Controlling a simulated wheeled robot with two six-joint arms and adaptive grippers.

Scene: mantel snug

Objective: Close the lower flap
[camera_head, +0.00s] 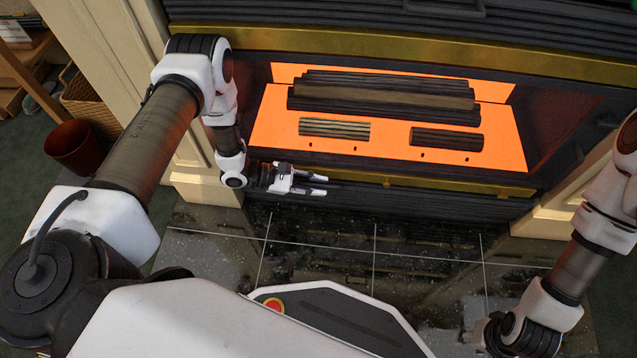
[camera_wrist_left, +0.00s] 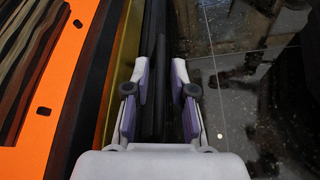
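The lower flap (camera_head: 420,203) is a dark slatted strip along the bottom of the fireplace, below a gold bar. How far it stands open is hard to tell from here. My left gripper (camera_head: 325,185) is at the left part of this strip, in front of the gold bar. In the left wrist view my left gripper (camera_wrist_left: 164,75) has its two fingers apart, with dark slats showing between and below them and nothing clearly held. Contact with the flap cannot be told. My right gripper (camera_head: 484,335) is low at the right, dark and partly hidden by its own wrist.
The firebox has a glowing orange bed (camera_head: 390,140) with several dark logs (camera_head: 385,93). A gold bar (camera_head: 430,184) runs below it. An upper slatted panel (camera_head: 300,10) with a handle is above. Glossy dark tiles (camera_head: 330,260) lie in front; a brown pot (camera_head: 75,147) stands left.

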